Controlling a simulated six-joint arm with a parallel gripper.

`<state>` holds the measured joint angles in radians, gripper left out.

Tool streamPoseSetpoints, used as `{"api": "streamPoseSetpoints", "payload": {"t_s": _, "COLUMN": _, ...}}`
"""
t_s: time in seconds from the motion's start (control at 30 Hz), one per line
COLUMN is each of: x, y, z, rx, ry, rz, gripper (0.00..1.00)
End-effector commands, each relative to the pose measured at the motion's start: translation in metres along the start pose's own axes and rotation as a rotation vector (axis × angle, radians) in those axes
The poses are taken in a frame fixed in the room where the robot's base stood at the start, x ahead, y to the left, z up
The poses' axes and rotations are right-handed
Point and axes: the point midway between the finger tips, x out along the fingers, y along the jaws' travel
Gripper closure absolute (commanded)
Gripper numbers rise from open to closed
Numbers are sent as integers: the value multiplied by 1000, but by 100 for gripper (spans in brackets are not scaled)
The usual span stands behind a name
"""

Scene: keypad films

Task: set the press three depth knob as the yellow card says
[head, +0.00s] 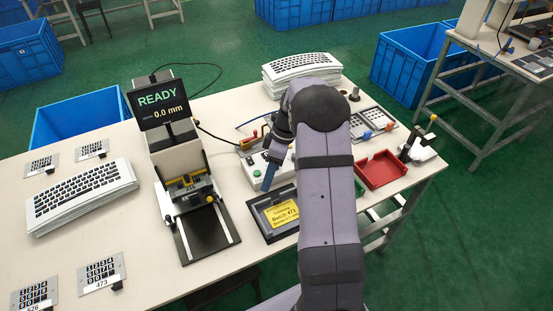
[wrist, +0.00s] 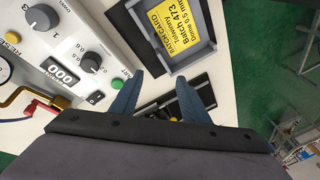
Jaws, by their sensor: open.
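A yellow card (wrist: 187,25) lies in a dark grey frame in the wrist view; it reads "Batch card", "Batch 473" and "dome 0.5 mm". It also shows in the head view (head: 284,213). A white control box (wrist: 62,38) carries two dark round knobs. The knob (wrist: 90,62) nearer my gripper has small decimal marks around it, and I take it as the depth knob; its pointer setting is too small to tell. My gripper (wrist: 159,77) is open and empty, between the box and the card frame. In the head view my arm hides part of the box.
The box also has a second knob (wrist: 43,17), a counter (wrist: 62,73) reading 000, and a green button (wrist: 117,84). A display (head: 158,104) reads "READY 0.0 mm". A red tray (head: 381,169) stands right of my arm. Keyboards (head: 80,196) are stacked at left.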

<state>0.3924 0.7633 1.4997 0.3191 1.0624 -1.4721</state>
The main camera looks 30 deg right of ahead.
Motion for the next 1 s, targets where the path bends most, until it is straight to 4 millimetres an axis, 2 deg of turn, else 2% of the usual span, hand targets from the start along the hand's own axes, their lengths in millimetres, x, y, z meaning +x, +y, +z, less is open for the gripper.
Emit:
{"api": "streamPoseSetpoints", "payload": {"t_s": 0.03, "x": -14, "y": 28, "z": 6, "rx": 24, "ry": 55, "rz": 69, "gripper": 58}}
{"api": "streamPoseSetpoints", "payload": {"t_s": 0.1, "x": -30, "y": 57, "z": 11, "rx": 42, "ry": 114, "rz": 150, "gripper": 58}}
{"api": "streamPoseSetpoints", "payload": {"t_s": 0.2, "x": -46, "y": 82, "z": 17, "rx": 57, "ry": 161, "rz": 224, "gripper": 58}}
{"api": "streamPoseSetpoints", "payload": {"t_s": 0.27, "x": -52, "y": 91, "z": 20, "rx": 62, "ry": 175, "rz": 251, "gripper": 58}}
{"api": "streamPoseSetpoints", "payload": {"t_s": 0.57, "x": -48, "y": 95, "z": 18, "rx": 63, "ry": 181, "rz": 258, "gripper": 58}}
{"api": "streamPoseSetpoints", "payload": {"t_s": 1.0, "x": 0, "y": 107, "z": 9, "rx": 63, "ry": 179, "rz": 256, "gripper": 58}}
